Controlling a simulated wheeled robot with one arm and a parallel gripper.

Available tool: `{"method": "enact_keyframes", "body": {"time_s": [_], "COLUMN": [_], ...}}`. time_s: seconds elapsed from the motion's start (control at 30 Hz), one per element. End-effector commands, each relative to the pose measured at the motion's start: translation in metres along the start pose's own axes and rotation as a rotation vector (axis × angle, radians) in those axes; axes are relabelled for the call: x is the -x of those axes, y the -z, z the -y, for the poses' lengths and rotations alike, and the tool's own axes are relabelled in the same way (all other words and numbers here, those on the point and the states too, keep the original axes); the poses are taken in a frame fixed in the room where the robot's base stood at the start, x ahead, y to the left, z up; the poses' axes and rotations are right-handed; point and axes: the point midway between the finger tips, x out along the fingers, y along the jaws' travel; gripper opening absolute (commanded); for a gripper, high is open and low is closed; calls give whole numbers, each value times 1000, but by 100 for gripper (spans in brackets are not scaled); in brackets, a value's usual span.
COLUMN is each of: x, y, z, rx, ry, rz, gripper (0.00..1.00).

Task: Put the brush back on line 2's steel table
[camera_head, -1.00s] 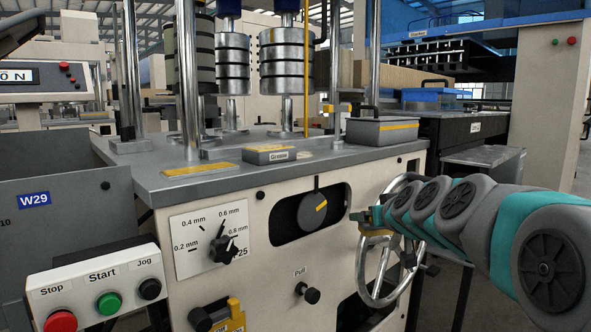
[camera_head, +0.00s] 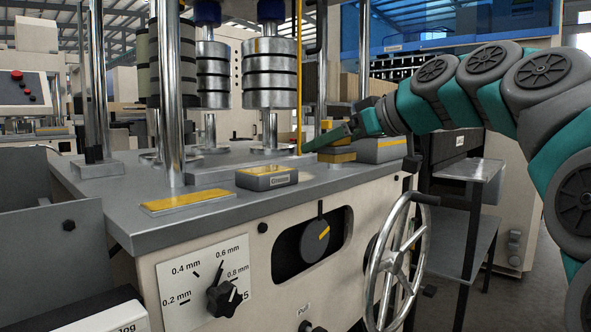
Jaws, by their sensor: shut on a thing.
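My gripper (camera_head: 357,128) is at the end of my arm, which reaches in from the right. It is shut on a narrow green thing (camera_head: 328,138), which looks like the brush, pointing left above the machine's grey top. Brass-coloured blocks show close by, and I cannot tell whether any of them belongs to the brush. A small steel table (camera_head: 472,167) with a lower shelf stands right of the machine, below my arm. I cannot tell from any label whether it is line 2's.
A blue-topped machine (camera_head: 450,28) stands behind.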

Motion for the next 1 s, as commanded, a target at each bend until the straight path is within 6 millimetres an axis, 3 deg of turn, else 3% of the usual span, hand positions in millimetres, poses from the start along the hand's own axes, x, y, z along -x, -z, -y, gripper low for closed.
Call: {"method": "enact_keyframes", "body": {"time_s": [0.6, 0.83, 1.0], "x": [-97, -125, -134], "y": [27, 35, 39], "z": [-46, -59, -62], "rx": [-3, -3, 0], "ry": [1, 1, 0], "rz": [3, 3, 0], "gripper": [31, 31, 31]}}
